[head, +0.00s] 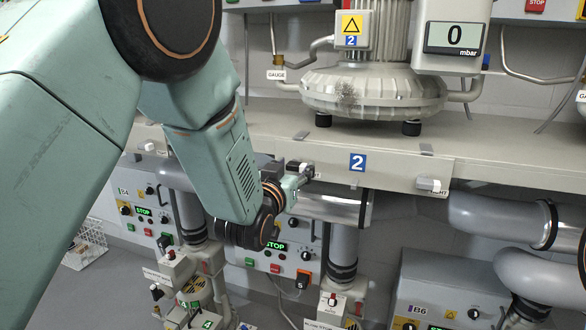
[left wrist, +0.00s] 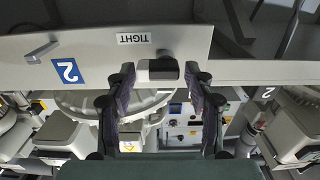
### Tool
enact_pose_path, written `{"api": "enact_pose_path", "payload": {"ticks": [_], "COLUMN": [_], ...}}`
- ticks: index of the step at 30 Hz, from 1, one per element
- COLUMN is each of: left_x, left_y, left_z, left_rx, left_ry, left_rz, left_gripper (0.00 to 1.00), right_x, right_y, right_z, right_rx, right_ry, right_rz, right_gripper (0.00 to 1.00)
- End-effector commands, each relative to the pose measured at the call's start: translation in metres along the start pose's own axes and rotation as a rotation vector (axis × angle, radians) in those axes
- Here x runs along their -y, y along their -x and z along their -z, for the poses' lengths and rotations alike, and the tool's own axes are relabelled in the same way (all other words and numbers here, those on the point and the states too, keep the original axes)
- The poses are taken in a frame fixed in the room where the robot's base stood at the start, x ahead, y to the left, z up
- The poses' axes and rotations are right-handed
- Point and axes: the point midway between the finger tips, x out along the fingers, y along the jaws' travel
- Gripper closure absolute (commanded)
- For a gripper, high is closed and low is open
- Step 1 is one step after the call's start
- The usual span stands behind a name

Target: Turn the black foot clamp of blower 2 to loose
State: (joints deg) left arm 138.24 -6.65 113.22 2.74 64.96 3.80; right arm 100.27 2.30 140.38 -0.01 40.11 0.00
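Blower 2 (head: 375,88) stands on the shelf, above the blue "2" plate (head: 357,162), which shows upside down in the left wrist view (left wrist: 68,71). The black foot clamp (left wrist: 165,70) sits on the shelf's front edge beside a "TIGHT" label (left wrist: 133,39). My left gripper (head: 300,172) is at the shelf edge left of the plate and hides most of this clamp in the head view. In the left wrist view my left gripper (left wrist: 160,80) is open, with one finger on each side of the clamp; I cannot tell if they touch it. My right gripper is out of view.
A light grey clamp (head: 432,185) is on the shelf edge right of the plate; it also shows in the left wrist view (left wrist: 42,52). A silver pipe (head: 335,208) runs just under the shelf, close to my left gripper. A control box (head: 262,262) stands lower behind.

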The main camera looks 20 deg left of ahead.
Motion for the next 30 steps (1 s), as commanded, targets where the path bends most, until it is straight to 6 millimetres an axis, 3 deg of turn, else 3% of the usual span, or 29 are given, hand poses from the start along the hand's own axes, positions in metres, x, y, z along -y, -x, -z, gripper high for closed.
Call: {"api": "enact_pose_path", "payload": {"ticks": [14,23,30], "left_x": [-0.0003,0.0000,0.0008], "left_y": [0.0001,0.0002,0.0003], "left_z": [0.0001,0.0005,0.0018], "left_rx": [0.000,0.000,0.000], "left_ry": [0.000,0.039,0.183], "left_rz": [-0.001,0.000,0.000], "left_gripper": [0.90,0.90,0.90], "right_x": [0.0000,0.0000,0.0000], "right_y": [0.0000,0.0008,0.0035], "right_z": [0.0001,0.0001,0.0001], "right_rx": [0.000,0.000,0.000], "right_ry": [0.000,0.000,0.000], "right_rz": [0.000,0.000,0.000], "right_gripper": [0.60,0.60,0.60]}}
